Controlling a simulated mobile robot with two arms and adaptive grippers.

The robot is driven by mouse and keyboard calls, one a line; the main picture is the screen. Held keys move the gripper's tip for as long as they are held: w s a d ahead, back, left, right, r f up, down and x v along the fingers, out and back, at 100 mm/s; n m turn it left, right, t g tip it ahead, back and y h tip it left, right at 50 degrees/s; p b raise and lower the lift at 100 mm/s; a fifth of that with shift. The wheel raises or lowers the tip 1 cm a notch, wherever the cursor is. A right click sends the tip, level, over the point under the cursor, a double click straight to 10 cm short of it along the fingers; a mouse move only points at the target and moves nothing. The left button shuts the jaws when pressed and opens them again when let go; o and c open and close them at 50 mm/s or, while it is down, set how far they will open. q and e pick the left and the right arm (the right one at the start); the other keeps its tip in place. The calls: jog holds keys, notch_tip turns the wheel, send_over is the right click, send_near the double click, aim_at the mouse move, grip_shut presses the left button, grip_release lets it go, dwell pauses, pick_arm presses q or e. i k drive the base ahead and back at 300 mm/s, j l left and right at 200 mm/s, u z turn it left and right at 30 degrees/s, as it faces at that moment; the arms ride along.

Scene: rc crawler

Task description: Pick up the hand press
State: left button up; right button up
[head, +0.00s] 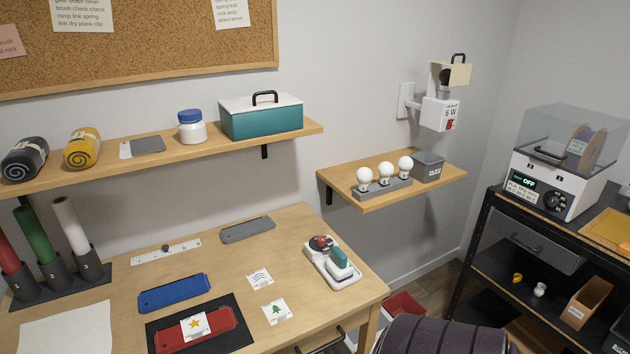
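What looks like the hand press is a small piece with a teal grip (338,257). It sits upright in a white tray (348,282) at the right end of the wooden desk (226,272), beside a dark red and black round piece (321,243). I cannot tell for sure which of the two is the press. Neither of my grippers is in the head view.
Left of the tray lie cards (277,311), a blue flat case (174,292), a red one (196,330) on a black mat (244,343) and a grey one (247,230). A bulb shelf (440,182) hangs behind right. A dark padded seat (440,338) stands in front.

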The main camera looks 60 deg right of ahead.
aim_at(337, 266)
jog(key=j+z, duration=0.1)
jog(key=z, duration=1.9)
jog(key=l, duration=0.1)
